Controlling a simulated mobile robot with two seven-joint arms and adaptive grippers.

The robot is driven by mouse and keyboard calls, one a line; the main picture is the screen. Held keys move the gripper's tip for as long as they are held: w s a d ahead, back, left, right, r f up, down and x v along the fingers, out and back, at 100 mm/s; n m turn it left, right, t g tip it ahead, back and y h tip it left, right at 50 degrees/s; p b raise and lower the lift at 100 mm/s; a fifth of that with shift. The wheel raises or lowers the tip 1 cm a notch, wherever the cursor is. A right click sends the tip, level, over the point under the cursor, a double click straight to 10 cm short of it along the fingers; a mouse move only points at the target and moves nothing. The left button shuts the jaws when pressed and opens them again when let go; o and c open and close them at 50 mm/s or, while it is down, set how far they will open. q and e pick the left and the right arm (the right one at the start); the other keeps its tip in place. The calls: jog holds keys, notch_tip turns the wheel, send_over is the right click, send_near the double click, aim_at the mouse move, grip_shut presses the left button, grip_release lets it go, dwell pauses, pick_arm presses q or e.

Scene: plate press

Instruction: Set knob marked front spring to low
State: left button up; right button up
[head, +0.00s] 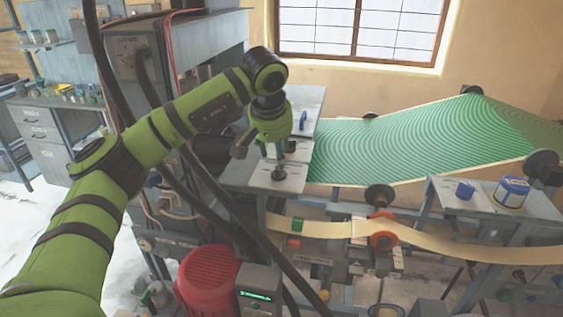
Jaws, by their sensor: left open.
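My left gripper (279,156) points down over a grey panel (262,180) near the middle of the head view. It is open, with its fingertips just above a black knob (279,174); I cannot tell whether they touch it. A second dark knob (291,146) sits just behind the fingers, and a blue knob (302,120) is farther back on the same grey top. Another blue knob (465,190) is on a separate grey panel at the right. No marking is legible, so I cannot tell which knob is the front spring one. My right gripper is not in view.
A green patterned sheet (400,145) on rollers stretches right of the panel. A tan belt (470,250) runs below it. A red motor (207,280) and a small display box (258,290) stand in front. A blue-and-white can (511,192) stands on the right panel.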

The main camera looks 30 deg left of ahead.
aim_at(278, 170)
pick_arm(q)
jog(key=p+x, duration=0.1)
jog(key=x, duration=0.4)
jog(key=shift+p, duration=0.35)
jog(key=shift+w+f, duration=0.2)
jog(key=shift+f, duration=0.45)
grip_shut()
